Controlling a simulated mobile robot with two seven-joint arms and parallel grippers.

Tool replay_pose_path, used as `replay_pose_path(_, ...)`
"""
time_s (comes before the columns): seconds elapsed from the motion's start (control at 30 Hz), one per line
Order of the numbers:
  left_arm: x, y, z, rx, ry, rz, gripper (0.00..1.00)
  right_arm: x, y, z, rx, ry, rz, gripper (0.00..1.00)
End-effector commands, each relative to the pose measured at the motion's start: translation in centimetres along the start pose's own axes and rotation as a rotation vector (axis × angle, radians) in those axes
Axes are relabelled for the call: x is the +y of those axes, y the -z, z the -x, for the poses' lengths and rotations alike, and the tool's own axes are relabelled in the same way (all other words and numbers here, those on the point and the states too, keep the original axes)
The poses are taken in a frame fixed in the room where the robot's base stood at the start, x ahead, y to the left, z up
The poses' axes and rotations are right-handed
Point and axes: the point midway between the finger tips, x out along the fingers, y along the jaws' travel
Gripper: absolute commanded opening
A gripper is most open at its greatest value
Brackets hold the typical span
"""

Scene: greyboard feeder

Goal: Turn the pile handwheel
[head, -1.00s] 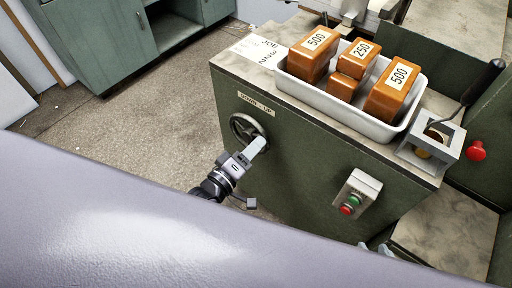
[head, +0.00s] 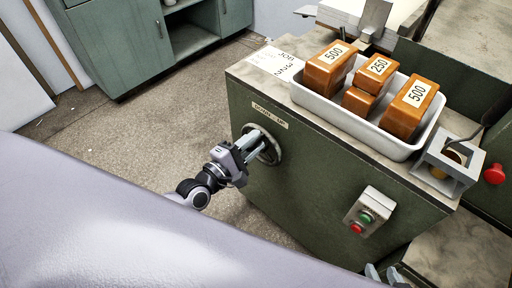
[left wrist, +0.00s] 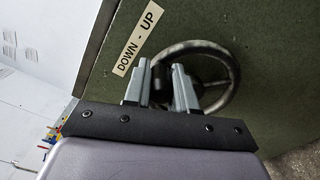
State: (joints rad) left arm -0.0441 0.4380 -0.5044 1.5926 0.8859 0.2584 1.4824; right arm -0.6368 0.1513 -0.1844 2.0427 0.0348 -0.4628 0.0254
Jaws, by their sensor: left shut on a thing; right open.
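The pile handwheel (head: 275,154) is a dark round wheel on the green machine's side, under a "DOWN - UP" label (head: 269,115). In the left wrist view the handwheel (left wrist: 233,82) shows its rim, spokes and hub. My left gripper (head: 258,143) is at the rim's left part in the head view. Fingertips of my right gripper (head: 384,273) show at the bottom edge, apart and empty, away from the wheel.
A white tray (head: 345,113) with several orange-brown weights stands on the machine top. A switch box (head: 370,211) with green and red buttons sticks out right of the wheel. A grey bracket (head: 447,168) sits at the top's corner. The floor (head: 130,135) to the left is clear.

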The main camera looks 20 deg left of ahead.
Motion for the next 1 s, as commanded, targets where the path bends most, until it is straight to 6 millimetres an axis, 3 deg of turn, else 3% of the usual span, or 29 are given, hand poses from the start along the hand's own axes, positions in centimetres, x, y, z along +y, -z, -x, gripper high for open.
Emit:
replay_pose_path(0.73,0.38,0.67,0.01,0.003,-0.002,0.081,0.00,0.05,-0.30,-0.28,0.001,0.000,0.001,0.42)
replay_pose_path(0.77,0.39,0.67,0.01,0.003,-0.002,0.080,0.35,0.05,-0.30,-0.28,0.001,0.000,0.001,0.42)
replay_pose_path(0.8,0.38,0.66,0.01,0.003,-0.002,0.080,0.48,0.05,-0.30,-0.28,0.002,0.000,0.001,0.42)
replay_pose_path(1.0,0.33,0.58,0.01,0.002,-0.001,0.081,0.51,0.05,-0.29,-0.29,0.002,0.000,0.001,0.42)
